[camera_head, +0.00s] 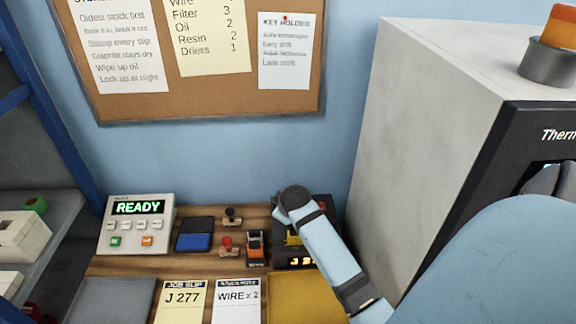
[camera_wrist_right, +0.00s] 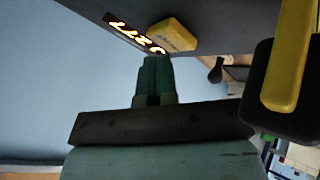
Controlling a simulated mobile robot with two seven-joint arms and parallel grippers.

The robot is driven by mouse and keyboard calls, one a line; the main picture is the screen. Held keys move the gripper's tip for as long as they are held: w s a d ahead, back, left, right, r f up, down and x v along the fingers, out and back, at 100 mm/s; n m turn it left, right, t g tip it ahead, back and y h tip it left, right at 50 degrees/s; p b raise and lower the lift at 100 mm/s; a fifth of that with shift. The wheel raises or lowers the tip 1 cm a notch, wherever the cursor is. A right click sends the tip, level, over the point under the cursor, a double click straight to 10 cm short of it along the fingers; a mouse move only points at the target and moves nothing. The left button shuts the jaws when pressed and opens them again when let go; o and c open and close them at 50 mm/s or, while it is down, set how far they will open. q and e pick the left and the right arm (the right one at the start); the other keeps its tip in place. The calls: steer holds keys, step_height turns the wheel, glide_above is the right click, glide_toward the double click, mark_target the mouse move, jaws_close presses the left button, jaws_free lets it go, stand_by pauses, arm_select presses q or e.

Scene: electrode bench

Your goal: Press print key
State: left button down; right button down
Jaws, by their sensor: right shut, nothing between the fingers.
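A dark printer (camera_head: 283,258) stands at the back right of the bench, with a lit display (camera_head: 299,262) partly covered by my right arm. In the right wrist view its display (camera_wrist_right: 136,38) seems to read J 277. Beside it is a raised yellow key (camera_wrist_right: 172,36) with small lettering too blurred to read. My right gripper (camera_wrist_right: 156,60) is shut and empty, its teal fingertips at the key's near edge. I cannot tell whether they touch it. In the head view my arm hides this gripper. My left gripper is not in view.
A grey panel reading READY (camera_head: 138,224), a blue pad (camera_head: 194,234), stamps (camera_head: 231,217) and an orange-black device (camera_head: 256,247) stand left of the printer. A large grey cabinet (camera_head: 430,130) is close on the right. A black block with a yellow bar (camera_wrist_right: 285,65) is near the gripper.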

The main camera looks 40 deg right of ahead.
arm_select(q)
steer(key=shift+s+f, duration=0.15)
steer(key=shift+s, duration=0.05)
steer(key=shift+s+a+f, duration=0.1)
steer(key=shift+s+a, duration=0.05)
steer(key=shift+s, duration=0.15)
arm_select(e)
steer(key=shift+f, duration=0.2)
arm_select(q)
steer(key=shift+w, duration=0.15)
arm_select(e)
steer(key=shift+f, duration=0.25)
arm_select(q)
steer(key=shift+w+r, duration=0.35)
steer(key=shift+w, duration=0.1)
arm_select(e)
steer(key=shift+r, duration=0.65)
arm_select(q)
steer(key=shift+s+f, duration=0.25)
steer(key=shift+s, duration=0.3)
arm_select(e)
steer(key=shift+r, duration=0.2)
